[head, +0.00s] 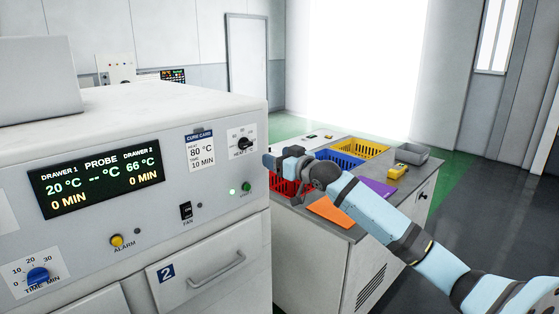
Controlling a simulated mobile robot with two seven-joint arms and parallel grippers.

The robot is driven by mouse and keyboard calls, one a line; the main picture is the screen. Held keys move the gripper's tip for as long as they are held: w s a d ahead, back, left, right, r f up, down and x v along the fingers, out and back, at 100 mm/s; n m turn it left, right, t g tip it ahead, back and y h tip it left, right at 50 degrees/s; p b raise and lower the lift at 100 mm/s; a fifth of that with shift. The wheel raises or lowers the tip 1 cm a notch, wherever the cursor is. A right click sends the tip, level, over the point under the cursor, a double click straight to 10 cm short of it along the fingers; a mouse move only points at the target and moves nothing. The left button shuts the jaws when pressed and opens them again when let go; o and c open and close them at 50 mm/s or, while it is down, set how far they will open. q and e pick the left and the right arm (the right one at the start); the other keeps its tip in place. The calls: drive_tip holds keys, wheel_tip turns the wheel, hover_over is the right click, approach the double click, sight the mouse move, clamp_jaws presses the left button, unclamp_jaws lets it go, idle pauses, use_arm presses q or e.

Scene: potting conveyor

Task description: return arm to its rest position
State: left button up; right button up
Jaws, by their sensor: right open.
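My right arm (386,215) comes in from the lower right and reaches left over the bench. My right gripper (270,162) is at its end, beside the right edge of the white curing machine's front, near the heat knob (243,144). It is open, and I see nothing held in it. The fingers are small and partly merge with the dark wrist. I cannot tell whether they touch the machine. My left gripper is not in view.
The machine's display (97,178) reads 20 °C and 66 °C, both 0 MIN. Drawer 2 (205,270) looks shut. The bench behind holds red (284,186), blue (338,158) and yellow (362,148) baskets, a grey bin (412,153) and orange (330,213) and purple (377,187) sheets. Floor (480,190) is clear at right.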

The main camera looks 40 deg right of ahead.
idle(0.6)
drive_tip(key=s+a+f+n+g+y+p, duration=0.15)
drive_tip(key=s+a+f, duration=0.3)
drive_tip(key=f, duration=0.45)
drive_tip(key=s+a+f+g+p, duration=0.1)
drive_tip(key=s+a+f+p, duration=0.1)
drive_tip(key=s+a+f, duration=0.35)
drive_tip(key=s+a+f+g+p, duration=0.25)
drive_tip(key=a+f, duration=0.35)
drive_tip(key=f, duration=0.5)
drive_tip(key=s+a+f+p, duration=0.1)
drive_tip(key=s+a+f, duration=0.2)
drive_tip(key=s+a, duration=0.2)
drive_tip(key=s+a+f+g+p, duration=0.1)
drive_tip(key=s+a+f, duration=0.2)
drive_tip(key=s, duration=0.7)
drive_tip(key=s+a+f+g+p, duration=0.1)
drive_tip(key=s+a+f, duration=0.2)
drive_tip(key=s+a, duration=0.4)
drive_tip(key=shift+s+a+f, duration=0.2)
drive_tip(key=shift+s+f, duration=0.15)
drive_tip(key=shift+s, duration=0.35)
drive_tip(key=shift+n+y, duration=0.25)
